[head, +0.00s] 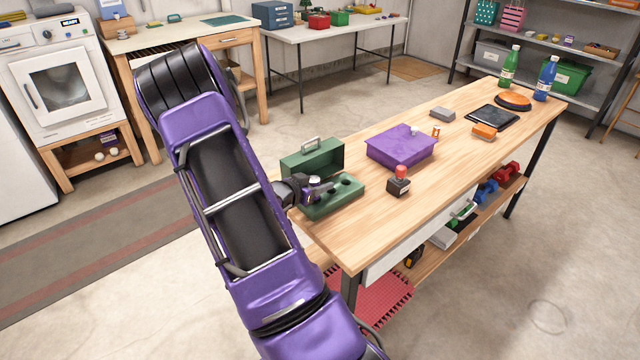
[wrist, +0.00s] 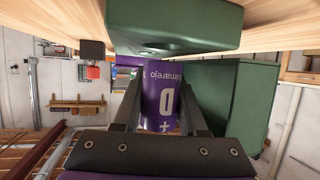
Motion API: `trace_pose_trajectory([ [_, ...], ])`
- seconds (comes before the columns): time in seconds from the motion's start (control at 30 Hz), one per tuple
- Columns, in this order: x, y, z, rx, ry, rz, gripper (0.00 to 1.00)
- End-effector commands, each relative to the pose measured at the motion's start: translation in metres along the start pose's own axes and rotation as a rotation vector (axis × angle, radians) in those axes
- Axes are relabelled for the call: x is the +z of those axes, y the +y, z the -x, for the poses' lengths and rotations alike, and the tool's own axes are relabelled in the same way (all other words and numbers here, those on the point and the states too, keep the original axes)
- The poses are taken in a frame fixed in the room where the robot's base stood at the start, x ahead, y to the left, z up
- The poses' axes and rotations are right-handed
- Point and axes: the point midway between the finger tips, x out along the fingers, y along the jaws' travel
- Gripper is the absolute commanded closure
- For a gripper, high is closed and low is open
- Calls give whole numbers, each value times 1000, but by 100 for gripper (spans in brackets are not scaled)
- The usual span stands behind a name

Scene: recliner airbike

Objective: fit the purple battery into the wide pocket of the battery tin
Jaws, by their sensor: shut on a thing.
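The green battery tin (head: 335,203) stands open near the left end of the wooden workbench, its lid (head: 312,160) raised at the back. Dark round pockets show in its top face; my gripper partly covers that face, so I cannot compare all their widths. My gripper (head: 318,188) is over the tin's left part. In the wrist view my gripper (wrist: 160,88) is shut on the purple battery (wrist: 161,108), marked "D" and "+". The tin's body (wrist: 180,30) and lid (wrist: 232,105) also show there. The battery appears outside the pockets; its far end is partly hidden.
A purple box (head: 400,150) and a red-topped stamp-like object (head: 399,181) stand right of the tin. Bare wood lies in front of the tin.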

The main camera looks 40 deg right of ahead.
Motion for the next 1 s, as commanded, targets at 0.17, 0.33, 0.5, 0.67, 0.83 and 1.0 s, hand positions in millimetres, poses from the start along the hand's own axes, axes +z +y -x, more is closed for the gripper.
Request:
trace_pose_trajectory([
  [0.17,0,0,0,0,1,0,100],
  [0.33,4,0,-2,0,1,0,100],
  [0.5,8,0,-4,0,1,0,100],
  [0.67,12,0,-5,0,1,0,100],
  [0.83,16,0,-7,-1,1,0,100],
  [1.0,18,0,-8,-1,0,0,53],
])
